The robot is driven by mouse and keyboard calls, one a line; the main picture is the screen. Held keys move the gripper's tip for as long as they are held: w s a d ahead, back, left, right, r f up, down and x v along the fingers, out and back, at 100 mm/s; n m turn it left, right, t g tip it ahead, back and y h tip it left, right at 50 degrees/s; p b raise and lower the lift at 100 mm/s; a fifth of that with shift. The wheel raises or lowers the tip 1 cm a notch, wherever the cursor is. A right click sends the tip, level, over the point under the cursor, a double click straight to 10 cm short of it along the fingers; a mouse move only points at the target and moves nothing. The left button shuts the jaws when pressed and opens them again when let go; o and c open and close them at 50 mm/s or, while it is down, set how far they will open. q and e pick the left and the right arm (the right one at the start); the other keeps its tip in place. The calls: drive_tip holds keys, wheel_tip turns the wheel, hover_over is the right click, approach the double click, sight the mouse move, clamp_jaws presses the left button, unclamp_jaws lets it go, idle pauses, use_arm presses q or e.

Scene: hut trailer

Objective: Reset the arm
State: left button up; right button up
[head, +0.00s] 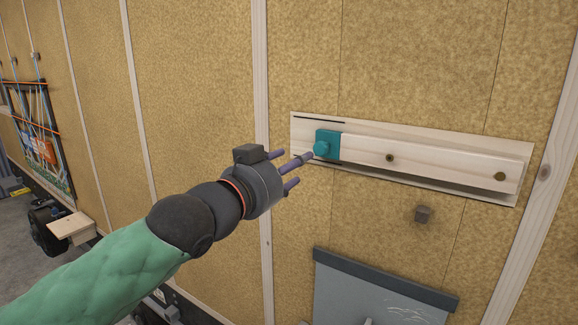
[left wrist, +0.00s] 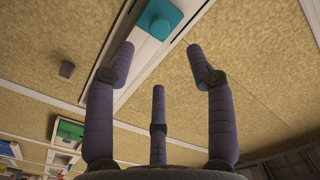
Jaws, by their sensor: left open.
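My left arm comes in from the left in the head view, and its gripper (head: 296,163) is near a wall-mounted wooden rail. The rail carries a teal block with a round knob (head: 323,148) at its left end. In the left wrist view the three purple fingers (left wrist: 160,70) are spread open with nothing between them. The teal block (left wrist: 161,17) shows beyond the fingertips at the top. In the head view one fingertip overlaps the knob's edge; I cannot tell whether they touch. My right gripper is not in view.
The pale wooden rail (head: 440,160) runs across the chipboard wall (head: 400,60). A grey board (head: 385,292) is lower down. At the far left are a rack with cords (head: 36,140) and a small wooden shelf (head: 73,226).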

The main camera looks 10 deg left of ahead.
use_arm(q)
drive_tip(key=w+d+f+n+g+b, duration=0.1)
drive_tip(key=w+d+f+g+b, duration=0.2)
drive_tip(key=f, duration=1)
drive_tip(key=w+d+f+g+b, duration=0.1)
drive_tip(key=w+f+b, duration=0.3)
drive_tip(key=f, duration=0.9)
wheel_tip(320, 180, down, 31)
drive_tip(key=w+n+g+y+b, duration=0.1)
drive_tip(key=n+g+y+b, duration=0.15)
drive_tip(key=g+b, duration=0.2)
drive_tip(key=s+a+f+n+g+b, duration=0.15)
drive_tip(key=s+f+b, duration=0.35)
drive_tip(key=f, duration=1)
drive_tip(key=s+f+n+g+b, duration=0.25)
drive_tip(key=s+f, duration=0.35)
drive_tip(key=f, duration=0.9)
drive_tip(key=s+f+n+g+b, duration=0.4)
drive_tip(key=s+f+b, duration=0.1)
drive_tip(key=s+f, duration=1.3)
drive_tip(key=shift+s, duration=0.4)
drive_tip(key=shift+a, duration=0.1)
